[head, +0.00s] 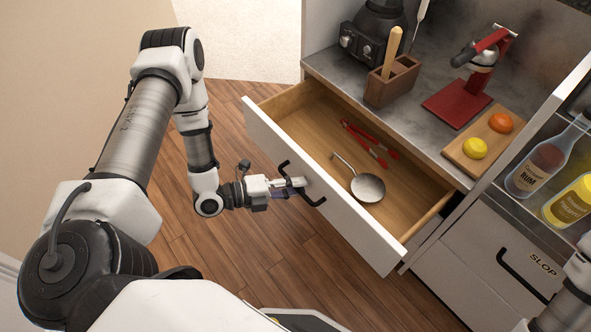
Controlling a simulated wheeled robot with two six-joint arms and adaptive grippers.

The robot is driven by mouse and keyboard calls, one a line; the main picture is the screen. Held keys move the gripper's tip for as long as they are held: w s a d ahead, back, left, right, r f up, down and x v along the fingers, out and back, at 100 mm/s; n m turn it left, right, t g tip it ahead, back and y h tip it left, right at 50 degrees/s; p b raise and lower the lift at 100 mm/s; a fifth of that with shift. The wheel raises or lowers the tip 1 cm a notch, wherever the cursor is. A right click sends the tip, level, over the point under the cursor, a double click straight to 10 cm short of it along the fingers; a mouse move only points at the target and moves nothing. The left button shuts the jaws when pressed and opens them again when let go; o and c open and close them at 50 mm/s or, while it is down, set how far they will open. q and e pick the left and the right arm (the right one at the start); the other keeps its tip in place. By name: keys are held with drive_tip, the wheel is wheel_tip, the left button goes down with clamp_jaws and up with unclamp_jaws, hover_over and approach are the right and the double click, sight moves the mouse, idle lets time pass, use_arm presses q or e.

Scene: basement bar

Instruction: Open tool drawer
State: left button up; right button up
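The tool drawer (322,202) is pulled well out from under the counter. Its white front faces my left arm and carries a black bar handle (317,201). Inside lie red-handled tongs (366,141) and a metal ladle or strainer (367,187). My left gripper (298,184) is at the handle, with its fingertips at or very near the bar. I cannot tell if the fingers are closed on it. Part of my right arm shows at the lower right edge; its gripper is out of view.
The counter (432,126) above holds a blender base (372,40), a wooden utensil box (392,82), a red press (460,100) and a board with an orange (501,122) and a lemon (475,148). Bottles stand at right above a "SLOP" front (490,262). Wood floor (255,250) is clear.

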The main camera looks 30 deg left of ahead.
idle(0.3)
use_arm(q)
drive_tip(key=v, duration=1.2)
drive_tip(key=shift+d, duration=0.1)
